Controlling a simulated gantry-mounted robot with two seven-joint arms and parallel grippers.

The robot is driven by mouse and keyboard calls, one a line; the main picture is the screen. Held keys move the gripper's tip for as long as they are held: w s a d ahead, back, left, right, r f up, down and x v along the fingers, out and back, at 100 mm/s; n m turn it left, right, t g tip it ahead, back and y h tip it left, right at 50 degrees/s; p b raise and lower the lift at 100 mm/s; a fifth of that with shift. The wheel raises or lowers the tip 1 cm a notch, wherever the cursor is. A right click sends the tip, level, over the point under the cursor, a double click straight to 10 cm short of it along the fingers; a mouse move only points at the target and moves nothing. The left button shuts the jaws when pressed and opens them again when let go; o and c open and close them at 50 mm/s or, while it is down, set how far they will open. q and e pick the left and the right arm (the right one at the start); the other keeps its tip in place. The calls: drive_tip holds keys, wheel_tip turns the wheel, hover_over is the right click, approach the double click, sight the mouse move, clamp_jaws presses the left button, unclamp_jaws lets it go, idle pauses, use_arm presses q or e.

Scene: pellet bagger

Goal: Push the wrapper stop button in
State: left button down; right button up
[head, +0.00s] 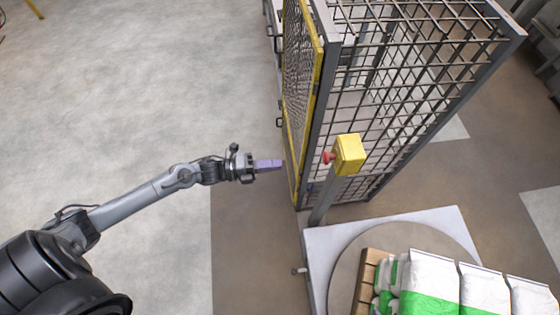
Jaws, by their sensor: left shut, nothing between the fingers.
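The wrapper stop button (327,157) is a small red knob on the left face of a yellow box (349,154). The box sits on top of a grey post that rises beside the turntable base. My left gripper (281,163) is shut and empty, with purple fingers pointing right toward the red button. A gap shows between the fingertips and the button, and they look close to the same height in the picture. My right gripper is not in view.
A mesh guard cage (400,90) with a yellow-framed door (309,100) stands behind the post. The turntable base (318,262) below carries a wooden pallet (367,285) with white and green bags (435,280). The floor (120,90) at left is clear.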

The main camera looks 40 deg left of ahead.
sight(323, 160)
use_arm(q)
drive_tip(key=x, duration=1.2)
drive_tip(key=shift+w+d, duration=0.15)
drive_tip(key=shift+w, duration=0.05)
drive_tip(key=shift+w+d+f+b, duration=0.15)
drive_tip(key=shift+w+d+b, duration=0.25)
drive_tip(key=shift+d+b, duration=0.1)
drive_tip(key=shift+w, duration=0.1)
drive_tip(key=shift+a, duration=0.1)
